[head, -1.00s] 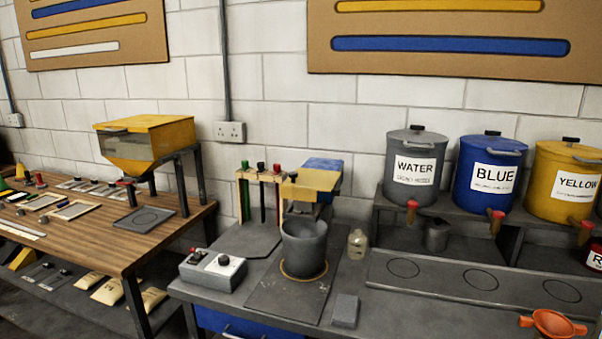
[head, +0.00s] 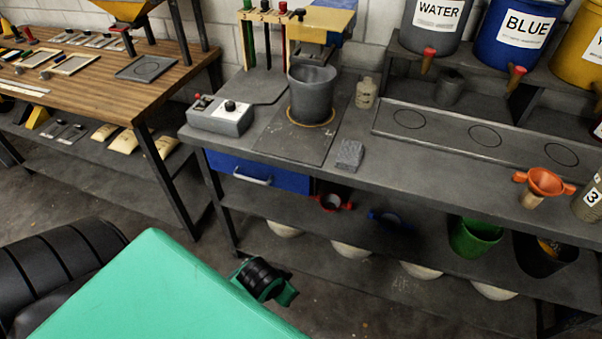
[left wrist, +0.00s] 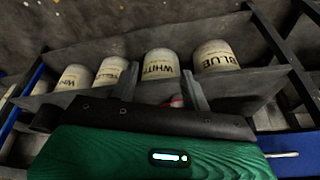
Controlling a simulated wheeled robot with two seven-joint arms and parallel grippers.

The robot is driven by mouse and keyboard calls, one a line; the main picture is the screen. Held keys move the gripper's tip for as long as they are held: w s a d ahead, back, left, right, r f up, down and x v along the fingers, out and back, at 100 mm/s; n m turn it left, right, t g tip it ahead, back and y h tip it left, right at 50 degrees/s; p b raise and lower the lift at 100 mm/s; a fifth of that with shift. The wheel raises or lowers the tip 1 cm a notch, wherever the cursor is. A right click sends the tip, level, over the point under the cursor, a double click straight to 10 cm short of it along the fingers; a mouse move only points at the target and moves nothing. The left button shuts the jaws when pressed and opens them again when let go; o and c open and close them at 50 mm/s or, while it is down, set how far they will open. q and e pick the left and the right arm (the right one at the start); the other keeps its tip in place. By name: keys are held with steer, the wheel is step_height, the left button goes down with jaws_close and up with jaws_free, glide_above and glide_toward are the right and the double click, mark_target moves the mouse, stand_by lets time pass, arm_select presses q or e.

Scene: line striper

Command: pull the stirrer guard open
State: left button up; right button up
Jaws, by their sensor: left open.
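The stirrer stands at the back of the grey bench, with a yellow and blue head (head: 318,22) over a grey bucket (head: 313,92). I cannot clearly tell its guard apart from the head. The stirrer is not recognisable in the left wrist view. My left gripper shows in the left wrist view (left wrist: 160,92) with two grey fingers apart and nothing between them. It faces labelled tubs on a shelf. In the head view, my green arm is low in front of the bench, and its fingers cannot be made out. My right gripper is not in view.
A control box (head: 222,115) stands left of the bucket, with a grey block (head: 349,154) and small bottle (head: 366,92) to its right. A blue drawer (head: 258,172) is under the bench top. An orange funnel (head: 545,182) is at right. A wooden table (head: 100,90) stands left.

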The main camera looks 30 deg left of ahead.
arm_select(q)
steer(key=w+a+r+t, duration=0.2)
steer(key=w+a+r, duration=0.2)
steer(key=w+r, duration=0.4)
steer(key=n+t, duration=0.2)
steer(key=t, duration=1)
glide_toward(298, 15)
steer(key=shift+y, duration=0.3)
steer(key=w+p, duration=0.4)
steer(key=w, duration=0.6)
steer(key=shift+r, duration=0.1)
steer(key=shift+w+p, duration=0.3)
steer(key=shift+w, duration=0.45)
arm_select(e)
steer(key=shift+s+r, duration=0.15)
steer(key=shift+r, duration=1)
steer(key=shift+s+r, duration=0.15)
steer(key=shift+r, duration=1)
arm_select(q)
jaws_close()
